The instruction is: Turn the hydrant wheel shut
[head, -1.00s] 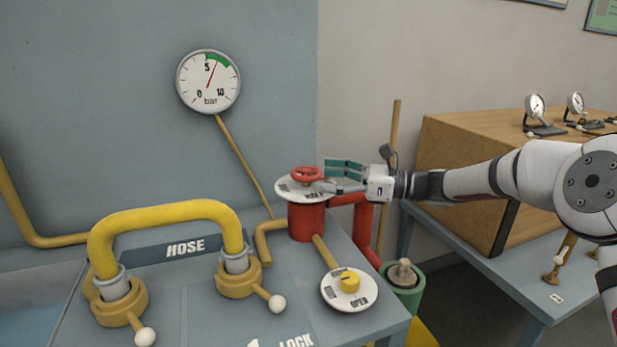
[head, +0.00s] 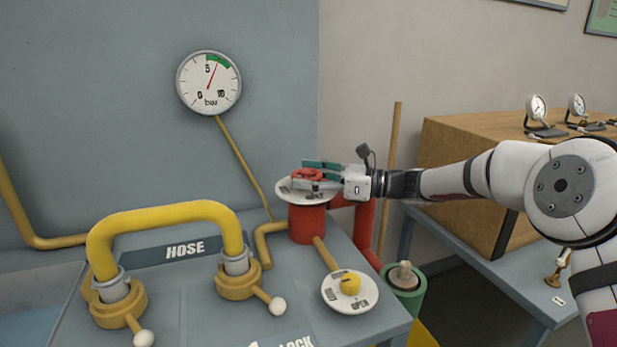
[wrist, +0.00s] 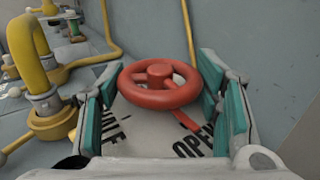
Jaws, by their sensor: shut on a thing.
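The red hydrant wheel (head: 306,174) sits on top of the red hydrant post (head: 307,224), above a round white plate (head: 287,190). In the wrist view the wheel (wrist: 160,84) lies between the teal finger pads, with a red pointer below it near the word OPEN on the plate (wrist: 150,132). My gripper (head: 312,172) reaches in from the right, shut on the wheel, and its fingers partly cover it in the head view. The gripper's two fingers (wrist: 160,92) stand on either side of the wheel.
A wall gauge (head: 209,83) has its needle in the green band. A yellow hose (head: 165,213) loops between two couplings at the left. A yellow knob (head: 350,285) on a smaller plate sits in front. A wooden box (head: 455,150) stands at the right.

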